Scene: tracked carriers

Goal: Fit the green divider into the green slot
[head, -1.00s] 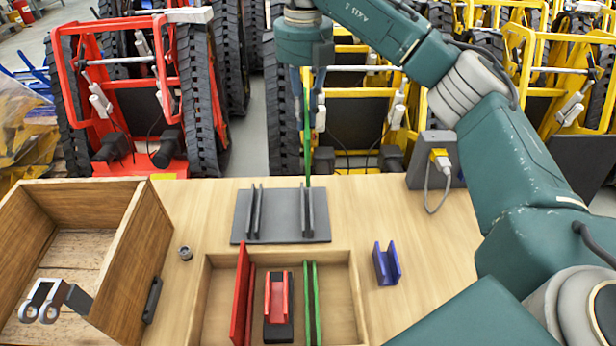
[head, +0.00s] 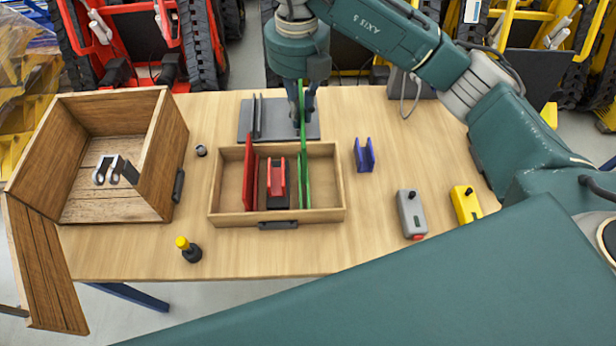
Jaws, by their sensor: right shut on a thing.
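The green divider (head: 302,95) is a thin upright plate, seen almost edge-on. My right gripper (head: 303,118) points down and is shut on it. The green slot (head: 308,190) is a pair of green walls standing in the right half of the shallow wooden tray (head: 227,217). The divider lines up in the picture with the slot's left wall. Its lower edge merges with the green there, so I cannot tell whether it is above the slot or inside it. My left gripper is not in view.
In the tray are a red plate (head: 249,180) and a red channel piece (head: 276,175). A grey rack (head: 247,128) stands behind. A blue channel (head: 364,155), grey box (head: 411,215) and yellow box (head: 465,204) are right. An open wooden crate (head: 165,150) is left. The front table is mostly clear.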

